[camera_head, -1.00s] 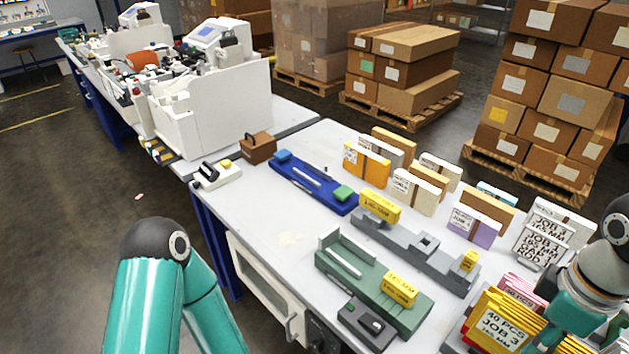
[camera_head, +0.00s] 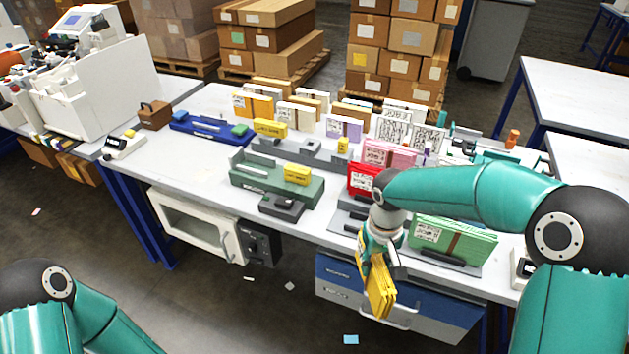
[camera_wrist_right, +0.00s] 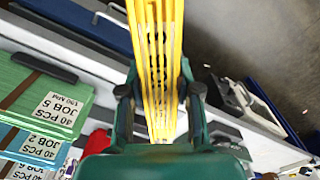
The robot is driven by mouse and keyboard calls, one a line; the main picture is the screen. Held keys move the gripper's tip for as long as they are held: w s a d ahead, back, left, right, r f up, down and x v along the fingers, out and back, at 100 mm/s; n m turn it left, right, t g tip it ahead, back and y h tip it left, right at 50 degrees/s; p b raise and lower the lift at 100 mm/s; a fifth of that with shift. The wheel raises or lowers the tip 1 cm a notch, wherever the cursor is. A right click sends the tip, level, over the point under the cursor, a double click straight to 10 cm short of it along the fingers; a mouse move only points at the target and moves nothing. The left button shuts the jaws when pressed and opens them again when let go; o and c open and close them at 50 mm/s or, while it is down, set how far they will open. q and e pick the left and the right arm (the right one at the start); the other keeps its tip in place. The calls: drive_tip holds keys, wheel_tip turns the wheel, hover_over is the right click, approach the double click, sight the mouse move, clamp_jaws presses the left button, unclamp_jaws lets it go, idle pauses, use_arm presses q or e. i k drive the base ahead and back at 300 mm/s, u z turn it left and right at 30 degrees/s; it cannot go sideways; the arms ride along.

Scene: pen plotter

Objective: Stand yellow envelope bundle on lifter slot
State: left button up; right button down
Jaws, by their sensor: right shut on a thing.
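My right gripper (camera_head: 378,250) is shut on the yellow envelope bundle (camera_head: 378,290). It holds the bundle tilted, in front of the table's front edge and clear of the tabletop. In the right wrist view, the yellow bundle (camera_wrist_right: 155,60) shows edge-on between the two fingers (camera_wrist_right: 155,100) of the gripper. Grey slotted holders with dark bars stand near the front edge, partly hidden by my arm; I cannot tell which one is the lifter slot. My left gripper is out of view.
A green envelope bundle (camera_head: 452,238) stands right of my gripper, and a red one (camera_head: 362,180) behind it. A green fixture (camera_head: 262,180) with a yellow block (camera_head: 297,174) is to the left. Drawers (camera_head: 340,285) lie below the table edge. Open floor is in front.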

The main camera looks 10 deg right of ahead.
sight(210, 127)
drive_tip(key=k, duration=0.65)
drive_tip(key=u, duration=0.4)
drive_tip(key=i, duration=1)
drive_tip(key=u, duration=0.75)
drive_tip(key=i, duration=2.05)
drive_tip(key=z, duration=0.5)
